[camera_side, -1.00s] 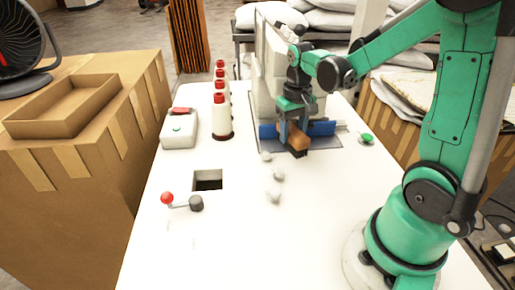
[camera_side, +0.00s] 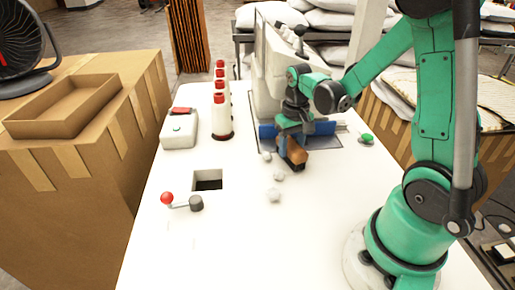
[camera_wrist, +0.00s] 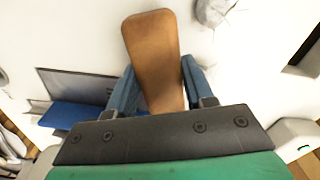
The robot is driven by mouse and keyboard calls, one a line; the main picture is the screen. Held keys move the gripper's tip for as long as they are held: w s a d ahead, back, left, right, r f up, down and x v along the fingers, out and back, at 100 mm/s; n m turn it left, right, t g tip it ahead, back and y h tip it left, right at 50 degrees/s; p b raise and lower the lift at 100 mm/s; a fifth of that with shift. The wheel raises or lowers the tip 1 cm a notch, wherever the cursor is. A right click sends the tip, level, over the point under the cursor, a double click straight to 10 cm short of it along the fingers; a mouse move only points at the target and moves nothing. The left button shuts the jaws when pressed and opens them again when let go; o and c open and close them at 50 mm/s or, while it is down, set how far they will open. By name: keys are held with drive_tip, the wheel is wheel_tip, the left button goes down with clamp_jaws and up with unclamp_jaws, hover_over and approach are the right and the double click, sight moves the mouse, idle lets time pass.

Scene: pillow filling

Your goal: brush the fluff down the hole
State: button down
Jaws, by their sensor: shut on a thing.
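My gripper (camera_side: 287,148) is shut on a brown wooden brush (camera_side: 297,152), whose dark lower end is close to the white table. In the wrist view the brush's brown back (camera_wrist: 150,45) sits between the two blue fingers; its bristles are hidden. Three small grey-white tufts lie in a rough line left of and nearer than the brush: a far one (camera_side: 267,156), a middle one (camera_side: 279,176) and a near one (camera_side: 274,195). A tuft (camera_wrist: 213,12) shows at the top of the wrist view. The square hole (camera_side: 208,181) is open in the table, left of the tufts.
A red-knobbed lever (camera_side: 168,198) stands just nearer than the hole. Thread cones (camera_side: 222,118) and a white switch box (camera_side: 180,130) stand behind it. A sewing machine (camera_side: 270,75) with a blue part is behind my gripper. The table between tufts and hole is clear.

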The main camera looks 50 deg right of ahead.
drive_tip(key=shift+a+f, duration=0.15)
drive_tip(key=shift+f, duration=0.15)
drive_tip(key=shift+w+a, duration=0.95)
drive_tip(key=shift+a, duration=1)
drive_tip(key=shift+w+a, duration=0.9)
drive_tip(key=shift+a, duration=1)
drive_tip(key=shift+w+a, duration=0.95)
drive_tip(key=shift+a, duration=1)
drive_tip(key=shift+s+d+r, duration=0.1)
drive_tip(key=shift+d+r, duration=0.1)
drive_tip(key=shift+r, duration=0.65)
drive_tip(key=shift+s+d+r, duration=0.1)
drive_tip(key=shift+d+r, duration=0.1)
drive_tip(key=shift+r, duration=0.65)
drive_tip(key=shift+r, duration=0.1)
